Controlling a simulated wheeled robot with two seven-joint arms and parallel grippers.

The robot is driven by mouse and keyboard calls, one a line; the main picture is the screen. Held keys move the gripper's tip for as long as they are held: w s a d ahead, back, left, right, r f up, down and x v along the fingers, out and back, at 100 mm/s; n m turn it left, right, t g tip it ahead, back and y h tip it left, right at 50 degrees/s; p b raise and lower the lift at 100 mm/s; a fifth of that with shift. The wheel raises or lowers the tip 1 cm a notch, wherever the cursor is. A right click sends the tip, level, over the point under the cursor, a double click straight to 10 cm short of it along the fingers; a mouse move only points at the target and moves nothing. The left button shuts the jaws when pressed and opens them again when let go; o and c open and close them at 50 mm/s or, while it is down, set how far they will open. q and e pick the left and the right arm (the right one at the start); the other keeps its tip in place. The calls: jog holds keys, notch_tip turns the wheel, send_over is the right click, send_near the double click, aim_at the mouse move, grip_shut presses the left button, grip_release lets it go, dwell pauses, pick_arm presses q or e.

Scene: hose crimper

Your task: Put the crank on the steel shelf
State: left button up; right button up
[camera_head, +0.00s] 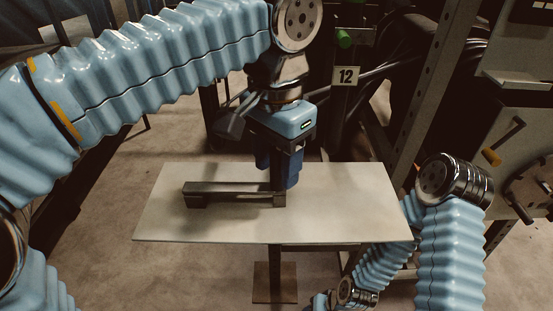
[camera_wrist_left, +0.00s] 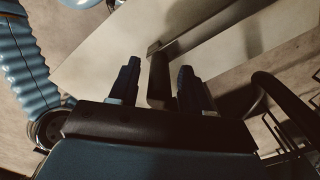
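The crank (camera_head: 232,188) is a dark steel bar with a block at its left end, lying on a pale flat top (camera_head: 335,205). My left gripper (camera_head: 280,182) points down at the bar's right end. In the left wrist view a dark upright handle (camera_wrist_left: 159,80) stands between the two fingers of the left gripper (camera_wrist_left: 157,85), with narrow gaps on both sides, so the fingers look open around it. The bar (camera_wrist_left: 215,32) runs off to the upper right there. My right gripper is not in view. I cannot tell for certain which surface is the steel shelf.
At the right are a pale ledge (camera_head: 512,80) and a machine with a lever handle (camera_head: 491,157). My right arm is near the top's right edge. The top's right half is clear.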

pick_arm(q)
jog(key=shift+r, duration=0.15)
notch_tip(320, 180, up, 12)
jog(key=p, duration=0.4)
